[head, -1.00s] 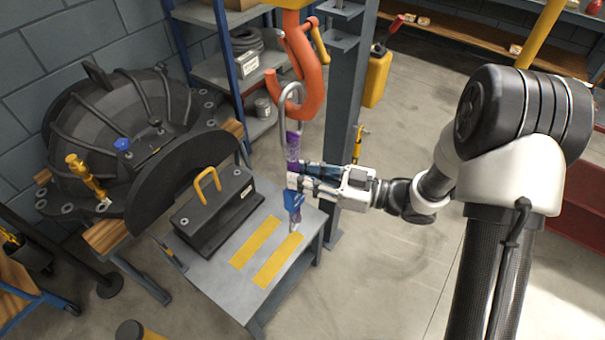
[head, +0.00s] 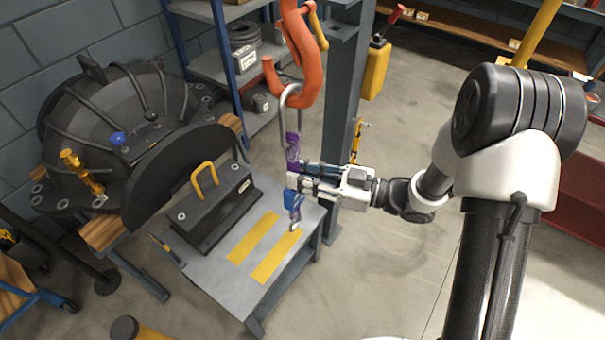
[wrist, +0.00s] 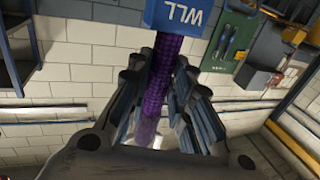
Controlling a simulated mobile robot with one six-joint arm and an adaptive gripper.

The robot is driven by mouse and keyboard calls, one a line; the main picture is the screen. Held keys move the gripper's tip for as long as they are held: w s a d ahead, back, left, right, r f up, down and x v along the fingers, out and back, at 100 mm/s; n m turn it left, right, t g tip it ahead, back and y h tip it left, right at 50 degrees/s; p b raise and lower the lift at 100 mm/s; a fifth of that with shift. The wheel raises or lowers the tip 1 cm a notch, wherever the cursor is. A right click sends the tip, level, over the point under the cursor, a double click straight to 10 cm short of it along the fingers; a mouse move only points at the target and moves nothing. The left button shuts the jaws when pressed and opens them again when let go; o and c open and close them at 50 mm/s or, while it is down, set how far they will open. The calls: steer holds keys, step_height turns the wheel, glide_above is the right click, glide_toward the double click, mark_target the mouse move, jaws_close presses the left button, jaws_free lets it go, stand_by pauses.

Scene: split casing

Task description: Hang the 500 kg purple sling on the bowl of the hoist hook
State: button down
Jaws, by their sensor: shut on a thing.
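The orange hoist hook (head: 311,72) hangs above the grey table, its tip toward the left. My gripper (head: 296,178) is shut on the purple sling (head: 292,147), below the hook. A silver link (head: 283,112) at the sling's upper end overlaps the bottom of the hook bowl in the head view. I cannot tell whether it hangs in the bowl or is only in front of it. A blue tag (head: 293,200) is on the sling just below my fingers. In the wrist view the purple webbing (wrist: 158,80) runs between the fingers, with the tag marked WLL (wrist: 183,17).
A black block with a yellow handle (head: 213,205) stands on the grey table (head: 225,282). A large dark casing (head: 120,140) is at the left. A grey post (head: 343,110) rises close behind my gripper. Open floor (head: 400,270) lies to the right.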

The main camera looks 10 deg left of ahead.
steer(key=c, duration=1.3)
jaws_free()
steer(key=shift+c, duration=0.2)
steer(key=s+d, duration=0.1)
steer(key=d, duration=1.1)
steer(key=shift+w, duration=0.1)
